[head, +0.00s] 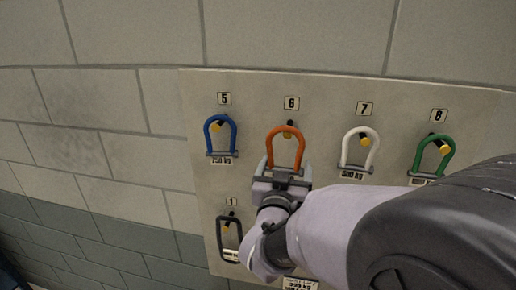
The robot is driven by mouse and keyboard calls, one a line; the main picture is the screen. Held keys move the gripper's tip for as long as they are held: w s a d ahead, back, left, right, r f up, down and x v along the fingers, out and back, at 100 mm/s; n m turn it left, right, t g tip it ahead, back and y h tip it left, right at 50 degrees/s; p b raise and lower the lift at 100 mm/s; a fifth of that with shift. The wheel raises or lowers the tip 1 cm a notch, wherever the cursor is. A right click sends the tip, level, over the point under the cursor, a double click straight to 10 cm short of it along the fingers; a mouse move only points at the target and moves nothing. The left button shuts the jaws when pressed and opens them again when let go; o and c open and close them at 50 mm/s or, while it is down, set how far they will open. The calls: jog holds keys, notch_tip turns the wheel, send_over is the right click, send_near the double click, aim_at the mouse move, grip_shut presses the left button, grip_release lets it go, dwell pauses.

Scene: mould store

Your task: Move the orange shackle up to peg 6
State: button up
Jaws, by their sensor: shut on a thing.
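The orange shackle (299,146) is upright at the upper middle of the grey board, just below the label 6. My gripper (284,173) is shut on its lower end from below. The curved top of the shackle overlaps peg 6 (288,133) in the picture. I cannot tell whether the shackle is around the peg or still in front of it. The label 6 (291,103) is clear above. My gripper hides the shackle's lower bar and whatever is on the board behind it.
A blue shackle (234,137) hangs on peg 5 to the left. A white shackle (373,150) is at peg 7 and a green shackle (418,157) at peg 8, to the right. A black shackle (219,236) hangs at peg 1. My arm covers the board's lower right.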

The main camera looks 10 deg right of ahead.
aim_at(290, 151)
jog(key=shift+p+x, duration=1.85)
jog(key=shift+x, duration=1)
jog(key=shift+w+d+f+b, duration=0.2)
jog(key=shift+w+f+b, duration=0.3)
jog(key=shift+f+b, duration=0.4)
jog(key=shift+w+r+b, duration=0.1)
jog(key=shift+w+b, duration=0.05)
jog(key=shift+b, duration=0.4)
jog(key=o, duration=1.5)
